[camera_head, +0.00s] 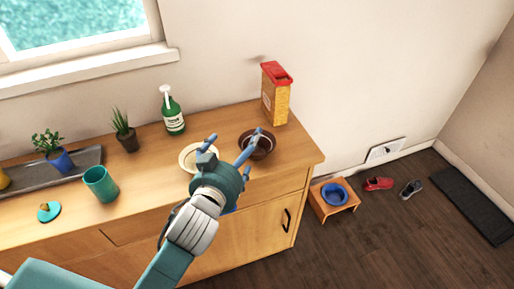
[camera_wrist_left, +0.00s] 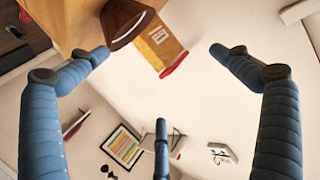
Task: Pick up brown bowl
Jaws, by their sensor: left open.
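The brown bowl (camera_head: 265,147) stands on the wooden counter (camera_head: 225,123) near its right end. It also shows at the top of the left wrist view (camera_wrist_left: 122,20), seen from the side and cut by the frame edge. My left gripper (camera_head: 232,150) is open and empty, with its fingers spread. In the head view one finger overlaps the bowl; I cannot tell whether it touches. In the left wrist view (camera_wrist_left: 158,62) the bowl lies beyond the left finger, not between the fingers. My right gripper is not in view.
A cream bowl (camera_head: 186,154) is partly hidden behind my left gripper. A yellow box with a red lid (camera_head: 277,98) stands behind the brown bowl. A green bottle (camera_head: 172,115), potted plants and a teal cup (camera_head: 101,184) stand to the left. The counter's right end is close to the brown bowl.

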